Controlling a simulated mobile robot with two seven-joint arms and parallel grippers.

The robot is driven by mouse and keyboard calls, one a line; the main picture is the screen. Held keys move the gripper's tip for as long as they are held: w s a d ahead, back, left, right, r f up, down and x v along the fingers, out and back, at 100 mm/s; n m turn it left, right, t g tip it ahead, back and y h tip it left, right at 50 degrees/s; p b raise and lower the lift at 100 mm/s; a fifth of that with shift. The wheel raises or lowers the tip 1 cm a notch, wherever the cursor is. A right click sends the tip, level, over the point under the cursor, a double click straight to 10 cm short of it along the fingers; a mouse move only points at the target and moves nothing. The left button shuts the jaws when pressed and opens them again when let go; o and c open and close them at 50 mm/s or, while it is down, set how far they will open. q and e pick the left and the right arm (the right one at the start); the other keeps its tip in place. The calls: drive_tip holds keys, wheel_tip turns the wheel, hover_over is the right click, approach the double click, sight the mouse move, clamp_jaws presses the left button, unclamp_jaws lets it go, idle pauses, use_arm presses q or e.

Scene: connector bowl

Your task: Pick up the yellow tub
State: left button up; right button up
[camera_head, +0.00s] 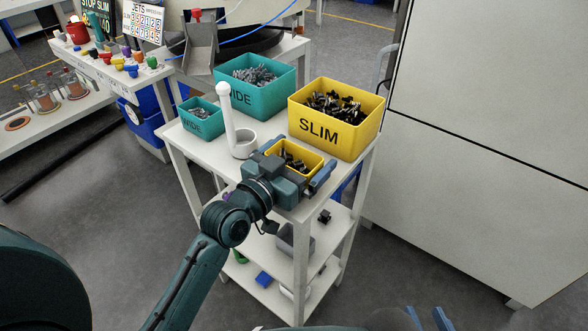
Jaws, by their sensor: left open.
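A small yellow tub (312,157) with dark connectors in it stands at the front of the white cart's top. My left gripper (297,163) is open at this tub, with one finger near its left side and the other near its right side. The gripper body hides the tub's near wall, so I cannot tell whether the fingers touch it. A larger yellow bin (351,133) marked SLIM, also holding dark connectors, stands behind it to the right. My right gripper (428,319) shows only partly at the bottom edge, away from the cart.
The white cart (208,152) also carries a large teal bin (273,101), a small teal tub (193,128) and a white upright post (228,115) beside a white ring (243,146). A tall pale cabinet (480,120) stands right of the cart. Lower shelves hold small items.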

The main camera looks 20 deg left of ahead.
use_arm(q)
drive_tip(key=shift+c, duration=0.6)
drive_tip(key=c, duration=0.6)
use_arm(e)
drive_tip(key=shift+s, duration=0.1)
use_arm(q)
drive_tip(key=shift+r, duration=0.1)
drive_tip(key=shift+r, duration=0.4)
wheel_tip(320, 180, up, 9)
drive_tip(key=p, duration=0.2)
drive_tip(key=shift+p, duration=0.4)
use_arm(e)
drive_tip(key=shift+w+a+f+g, duration=0.4)
drive_tip(key=shift+a+g, duration=0.1)
drive_tip(key=shift+a, duration=0.15)
